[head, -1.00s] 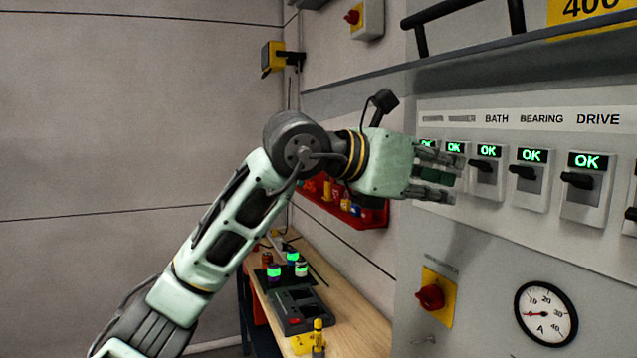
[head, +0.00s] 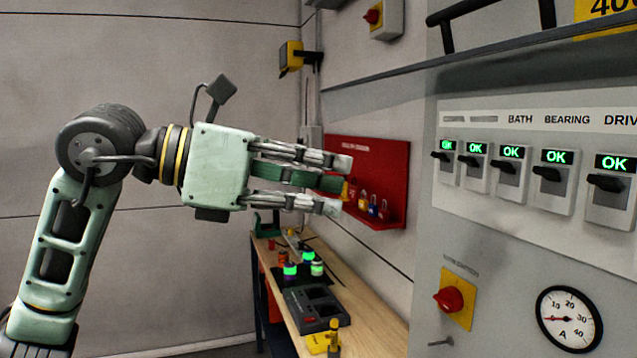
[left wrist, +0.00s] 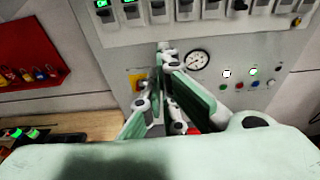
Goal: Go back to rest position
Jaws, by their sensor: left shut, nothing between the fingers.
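My left gripper (head: 335,183) is in the middle of the head view, pointing right, shut and empty. It is clear of the control panel (head: 480,240), with a gap between its fingertips and the row of switches. The gripper also shows in the left wrist view (left wrist: 165,65), its fingers toward the panel. The panel carries several black rotary switches (head: 548,173) under green OK displays. My right gripper is not in view.
A wooden bench (head: 370,318) stands below with a dark device (head: 315,306) and green-lit cylinders (head: 290,270). A red board (head: 385,165) with padlocks hangs on the wall behind the gripper. A red knob (head: 448,299) and a gauge (head: 569,318) are on the panel.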

